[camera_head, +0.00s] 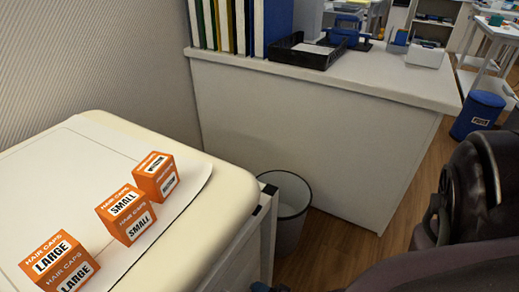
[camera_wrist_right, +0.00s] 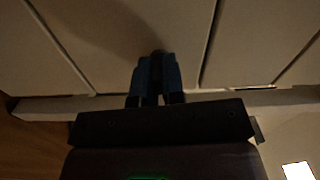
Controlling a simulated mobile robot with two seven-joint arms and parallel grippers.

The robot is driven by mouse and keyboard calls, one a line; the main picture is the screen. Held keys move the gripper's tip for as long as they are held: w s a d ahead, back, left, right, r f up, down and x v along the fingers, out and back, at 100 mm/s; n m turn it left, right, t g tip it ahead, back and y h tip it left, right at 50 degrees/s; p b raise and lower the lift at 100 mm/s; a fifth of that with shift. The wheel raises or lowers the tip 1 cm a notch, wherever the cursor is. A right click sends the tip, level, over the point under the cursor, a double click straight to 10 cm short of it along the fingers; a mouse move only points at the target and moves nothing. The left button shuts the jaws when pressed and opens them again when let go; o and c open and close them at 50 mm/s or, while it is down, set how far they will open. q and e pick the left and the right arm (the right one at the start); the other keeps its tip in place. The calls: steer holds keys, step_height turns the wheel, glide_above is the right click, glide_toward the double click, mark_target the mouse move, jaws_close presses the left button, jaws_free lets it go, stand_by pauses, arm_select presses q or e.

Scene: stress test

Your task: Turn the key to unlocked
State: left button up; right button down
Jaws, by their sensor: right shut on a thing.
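In the right wrist view, my right gripper (camera_wrist_right: 156,72) has its two blue fingers close together, shut on a small dark thing at a pale panelled front (camera_wrist_right: 110,40). The thing looks like the key, but it is too dark and too covered by the fingers to tell its shape or which way it is turned. No lock marking can be read. In the head view, a dark part of my right arm (camera_head: 480,185) fills the right edge, and the key does not show. My left gripper is in neither view.
A pale desk (camera_head: 310,130) carries binders and a black tray (camera_head: 305,52). A blue bin (camera_head: 478,115) stands on the wooden floor.

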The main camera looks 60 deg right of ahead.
steer(key=n, duration=0.8)
steer(key=shift+n, duration=0.4)
steer(key=n, duration=0.4)
steer(key=shift+n, duration=2.1)
steer(key=c, duration=1.2)
jaws_free()
steer(key=shift+s, duration=0.1)
